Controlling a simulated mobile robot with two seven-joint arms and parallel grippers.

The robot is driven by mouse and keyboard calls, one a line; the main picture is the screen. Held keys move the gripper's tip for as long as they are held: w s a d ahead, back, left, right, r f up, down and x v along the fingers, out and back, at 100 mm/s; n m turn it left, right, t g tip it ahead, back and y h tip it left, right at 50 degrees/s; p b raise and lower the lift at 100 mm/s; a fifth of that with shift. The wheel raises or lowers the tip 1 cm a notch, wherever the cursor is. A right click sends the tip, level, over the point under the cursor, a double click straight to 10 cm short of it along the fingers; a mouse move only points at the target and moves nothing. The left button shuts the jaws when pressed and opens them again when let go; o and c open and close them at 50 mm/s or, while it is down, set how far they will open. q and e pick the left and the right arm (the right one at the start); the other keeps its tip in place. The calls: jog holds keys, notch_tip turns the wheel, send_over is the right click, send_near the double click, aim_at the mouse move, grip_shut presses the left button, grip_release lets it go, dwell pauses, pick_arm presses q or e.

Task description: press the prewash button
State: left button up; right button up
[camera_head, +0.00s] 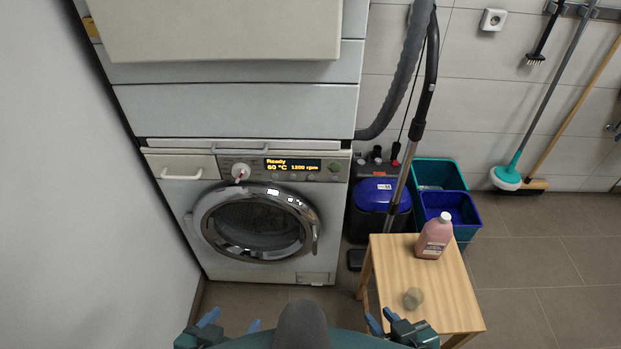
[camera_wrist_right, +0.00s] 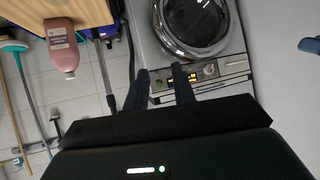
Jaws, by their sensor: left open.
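The washing machine (camera_head: 192,194) stands at the left with its round door (camera_head: 258,222) shut. Its lit display (camera_head: 292,165) reads Ready, 60 °C, 1200 rpm. Small buttons (camera_head: 293,177) sit in a row below the display; their labels are too small to read, so I cannot tell which is prewash. My left gripper (camera_head: 231,319) is open and empty at the bottom edge, well short of the panel. My right gripper (camera_head: 381,319) is open and empty, also low and apart from the machine. In the right wrist view its two fingers (camera_wrist_right: 160,84) are spread, with the panel beyond them.
A wall (camera_head: 80,200) closes the left side.

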grip_shut()
jog(key=shift+w, duration=0.1)
dwell(1.3)
